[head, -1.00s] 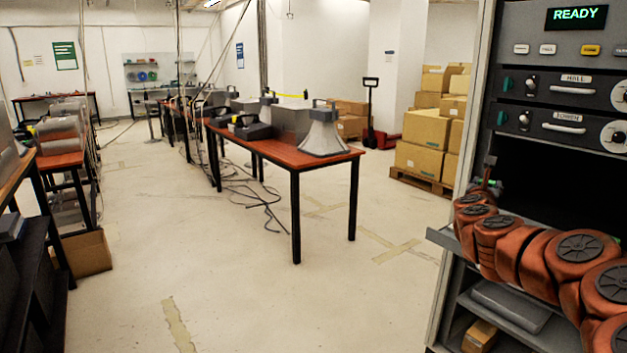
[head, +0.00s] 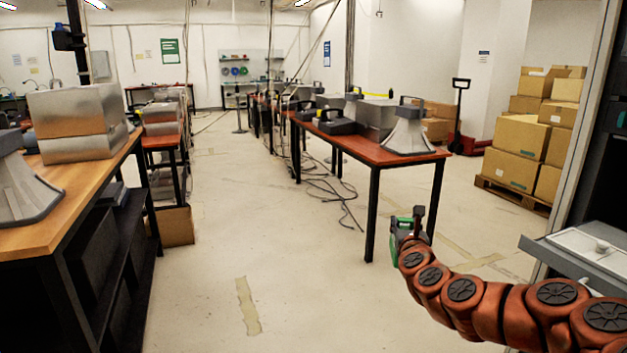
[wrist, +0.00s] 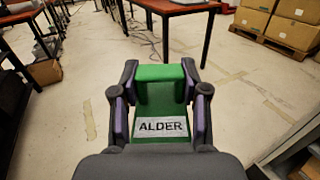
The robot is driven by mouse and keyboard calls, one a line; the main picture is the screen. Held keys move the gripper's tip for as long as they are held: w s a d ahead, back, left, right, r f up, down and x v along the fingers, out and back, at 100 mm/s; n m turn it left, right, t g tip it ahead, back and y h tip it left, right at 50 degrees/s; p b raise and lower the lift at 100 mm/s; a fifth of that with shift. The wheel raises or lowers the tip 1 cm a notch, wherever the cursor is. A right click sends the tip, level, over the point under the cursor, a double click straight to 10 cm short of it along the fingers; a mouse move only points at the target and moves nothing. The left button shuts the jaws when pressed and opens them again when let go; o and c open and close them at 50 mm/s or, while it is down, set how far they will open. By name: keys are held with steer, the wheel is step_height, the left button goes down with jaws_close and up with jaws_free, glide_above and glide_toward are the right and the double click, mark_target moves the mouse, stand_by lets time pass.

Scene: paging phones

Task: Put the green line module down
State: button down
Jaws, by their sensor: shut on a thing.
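The green line module (wrist: 160,88) is a green block with a white label reading ALDER. In the wrist view it sits between the two dark fingers of my gripper (wrist: 160,98), which are shut on its sides. In the head view my gripper (head: 408,222) is at the end of my orange arm, over open floor, and a small green part of the module (head: 402,238) shows there. The module is held in the air, apart from any table. My gripper hides most of it in the head view.
A red-topped table (head: 350,145) with horn speakers stands ahead. A wooden bench (head: 60,215) with metal boxes (head: 80,120) is at left. The rack shelf (head: 580,255) is at right. Cartons (head: 520,140) stand on a pallet behind. The floor between the tables is mostly clear, with cables near the red-topped table.

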steer(key=a+f+n+y, duration=0.1)
steer(key=a+f+y, duration=0.1)
steer(key=a, duration=0.4)
step_height(320, 180, up, 19)
steer(key=p, duration=1.8)
steer(key=shift+d+f, duration=0.1)
steer(key=shift+d, duration=0.05)
